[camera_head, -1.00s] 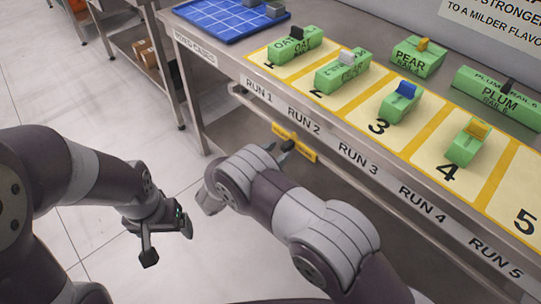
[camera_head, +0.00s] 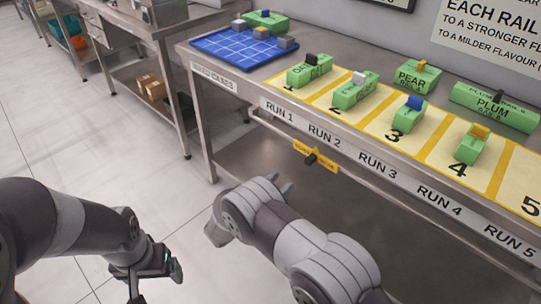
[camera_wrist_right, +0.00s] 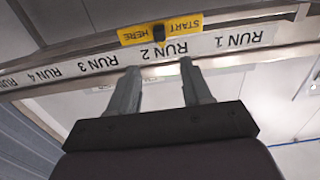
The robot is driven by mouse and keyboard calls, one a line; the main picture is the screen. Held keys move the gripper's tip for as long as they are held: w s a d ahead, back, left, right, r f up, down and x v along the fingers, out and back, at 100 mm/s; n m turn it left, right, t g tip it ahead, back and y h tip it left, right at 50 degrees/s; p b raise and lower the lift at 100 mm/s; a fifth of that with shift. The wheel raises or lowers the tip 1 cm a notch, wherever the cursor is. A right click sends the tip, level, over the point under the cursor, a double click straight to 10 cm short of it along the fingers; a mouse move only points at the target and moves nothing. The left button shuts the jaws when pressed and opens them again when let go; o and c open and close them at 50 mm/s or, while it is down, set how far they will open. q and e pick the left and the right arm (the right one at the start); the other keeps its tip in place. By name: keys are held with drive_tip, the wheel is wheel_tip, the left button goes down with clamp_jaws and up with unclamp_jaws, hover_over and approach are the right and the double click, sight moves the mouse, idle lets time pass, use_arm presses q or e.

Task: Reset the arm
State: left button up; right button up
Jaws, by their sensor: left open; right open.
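My left gripper (camera_head: 157,280) hangs at the lower left in the head view, open and empty over the floor. My right arm comes up from the bottom; its gripper (camera_head: 280,186) is mostly hidden behind the arm, with its fingertips showing in front of the bench. In the right wrist view, my right gripper (camera_wrist_right: 159,66) is open with nothing between its two fingers. Behind the fingers is the bench's front rail with upside-down run labels (camera_wrist_right: 180,48). A yellow START HERE sign (camera_wrist_right: 160,28) with a dark knob is there too.
The metal bench (camera_head: 225,110) holds a blue gridded tray (camera_head: 222,47) with small blocks, and green rail blocks (camera_head: 408,118) on numbered yellow lanes. The START HERE sign (camera_head: 325,163) hangs below its edge. A shelved table (camera_head: 120,60) stands at left. The floor (camera_head: 70,120) is clear.

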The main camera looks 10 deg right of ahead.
drive_tip(key=a+f+n+g+y, duration=0.1)
drive_tip(key=a+f+n+y, duration=0.5)
drive_tip(key=a+f+y, duration=0.45)
drive_tip(key=s+d+r+n+g+y, duration=0.2)
drive_tip(key=s+d+r+g, duration=0.2)
drive_tip(key=s, duration=0.5)
drive_tip(key=s+d+r+n+g+y, duration=0.3)
drive_tip(key=s+d+g, duration=0.15)
drive_tip(key=s, duration=0.45)
drive_tip(key=s+d+r+g+h, duration=0.2)
drive_tip(key=s+d+r, duration=0.6)
drive_tip(key=s, duration=0.1)
wheel_tip(320, 180, up, 18)
drive_tip(key=w+d+t+p, duration=0.1)
drive_tip(key=p, duration=1.5)
drive_tip(key=shift+w+d+r+m+p, duration=0.2)
drive_tip(key=shift+d+m+p, duration=0.1)
drive_tip(key=shift+d, duration=0.1)
